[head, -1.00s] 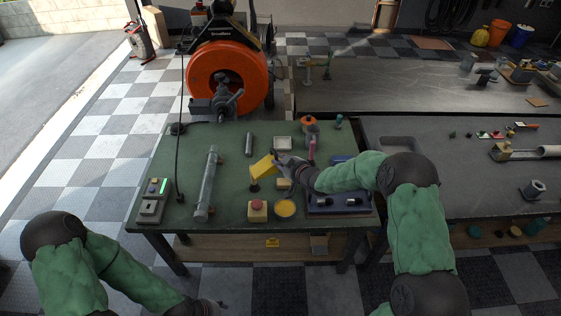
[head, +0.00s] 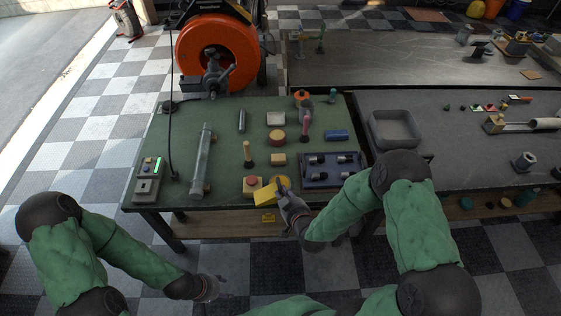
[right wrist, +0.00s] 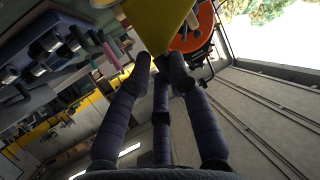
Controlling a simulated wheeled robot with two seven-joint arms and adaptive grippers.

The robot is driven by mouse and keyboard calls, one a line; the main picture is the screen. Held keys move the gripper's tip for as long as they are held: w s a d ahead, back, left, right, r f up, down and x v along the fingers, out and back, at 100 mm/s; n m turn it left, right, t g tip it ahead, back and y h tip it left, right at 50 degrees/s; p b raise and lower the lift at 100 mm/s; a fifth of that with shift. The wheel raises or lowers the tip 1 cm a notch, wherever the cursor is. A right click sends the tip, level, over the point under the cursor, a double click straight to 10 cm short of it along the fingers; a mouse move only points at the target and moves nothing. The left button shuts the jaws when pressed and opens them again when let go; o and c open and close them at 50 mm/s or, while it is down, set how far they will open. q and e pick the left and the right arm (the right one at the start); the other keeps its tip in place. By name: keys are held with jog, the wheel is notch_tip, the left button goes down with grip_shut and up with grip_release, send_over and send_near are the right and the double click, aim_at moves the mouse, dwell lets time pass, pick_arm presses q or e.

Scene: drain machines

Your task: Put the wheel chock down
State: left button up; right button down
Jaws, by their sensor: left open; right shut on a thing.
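In the right wrist view the chock (right wrist: 157,20) fills the top middle, at the fingertips of the right gripper (right wrist: 160,70). Its height above the table is hard to tell. My left gripper (head: 209,288) is open and empty, low in front of the table and away from it.
A clear tube (head: 202,160) and control box (head: 147,180) lie left. Bare tabletop shows between tube and button box.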

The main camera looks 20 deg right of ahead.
jog(key=shift+m+h, duration=0.3)
jog(key=shift+h, duration=0.1)
jog(key=s, duration=0.1)
jog(key=s+f, duration=0.1)
jog(key=s, duration=0.2)
jog(key=shift+s+a+f, duration=0.1)
jog(key=shift+a+f, duration=0.25)
jog(key=shift+f, duration=0.05)
